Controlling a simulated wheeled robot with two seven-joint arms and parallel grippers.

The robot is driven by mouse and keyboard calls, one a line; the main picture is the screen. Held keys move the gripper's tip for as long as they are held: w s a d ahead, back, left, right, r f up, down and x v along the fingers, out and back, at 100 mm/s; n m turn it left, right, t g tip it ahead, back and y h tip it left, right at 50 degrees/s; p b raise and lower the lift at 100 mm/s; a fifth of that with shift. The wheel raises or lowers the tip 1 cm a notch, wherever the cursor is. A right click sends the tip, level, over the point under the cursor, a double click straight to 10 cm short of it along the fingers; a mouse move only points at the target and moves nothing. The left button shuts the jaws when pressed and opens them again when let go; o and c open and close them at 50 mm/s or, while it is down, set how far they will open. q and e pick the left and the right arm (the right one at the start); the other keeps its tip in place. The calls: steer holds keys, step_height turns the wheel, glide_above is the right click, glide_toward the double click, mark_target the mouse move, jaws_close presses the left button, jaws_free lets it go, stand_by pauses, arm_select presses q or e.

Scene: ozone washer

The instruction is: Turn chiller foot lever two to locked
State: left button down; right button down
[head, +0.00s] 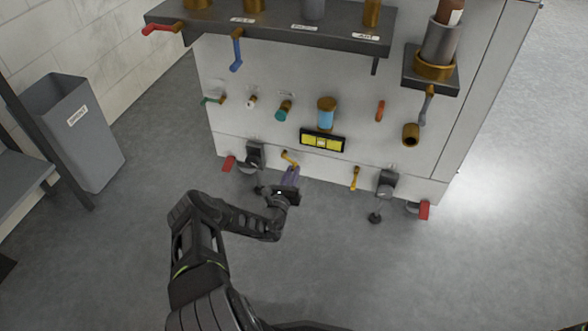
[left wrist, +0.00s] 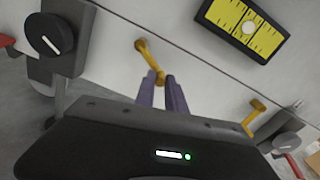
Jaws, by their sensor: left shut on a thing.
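The chiller is a pale grey cabinet (head: 235,125) with two small yellow levers low on its front. The left yellow lever (head: 289,157) also shows in the left wrist view (left wrist: 147,52), slanting down to the right. My left gripper (head: 293,174) is shut on its lower end, and its purple fingers (left wrist: 163,88) hide part of that end. The right yellow lever (head: 355,178) hangs nearly upright, apart from my gripper. It also shows at the right of the left wrist view (left wrist: 254,115). No label for lever two is readable. My right gripper is out of view.
Dark foot brackets stand left (head: 255,155) and right (head: 387,183) of the levers, with a red handle (head: 229,163) beside the left one. A yellow level gauge (head: 322,141) sits above. A grey bin (head: 75,135) stands left. The front floor is otherwise clear.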

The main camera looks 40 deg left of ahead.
arm_select(q)
steer(key=a+f+m, duration=0.1)
steer(key=m, duration=0.3)
steer(key=s+a+m+p, duration=0.1)
steer(key=a+m, duration=0.1)
steer(key=m, duration=0.2)
steer(key=a+f+m, duration=0.1)
steer(key=m, duration=0.2)
steer(key=shift+s+a+f+m, duration=0.25)
steer(key=shift+s+f+m, duration=0.05)
steer(key=shift+f+m, duration=0.1)
steer(key=c, duration=1.4)
jaws_free()
steer(key=shift+r, duration=0.1)
steer(key=shift+p+v, duration=2.05)
steer(key=shift+v, duration=1.85)
